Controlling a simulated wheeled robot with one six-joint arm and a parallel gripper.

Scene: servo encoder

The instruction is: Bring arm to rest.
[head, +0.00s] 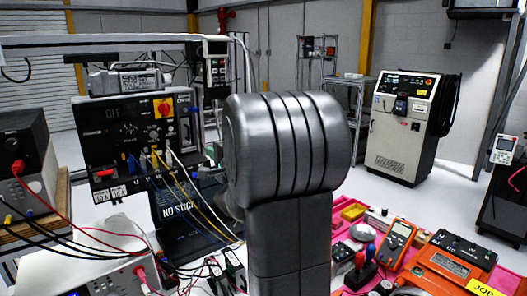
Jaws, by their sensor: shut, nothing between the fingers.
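My arm (288,150) shows as a thick dark grey link with a rounded, ribbed top. It stands upright in the middle of the head view and fills much of the centre. My gripper is not in view. The arm hides the part of the bench behind it.
A black test panel (137,138) with plugged cables stands at left on the bench. A multimeter (397,243) and an orange device (445,262) lie at lower right on a pink surface. A wheeled cabinet (403,127) stands behind on open floor. A shelf rack (343,85) is at the back.

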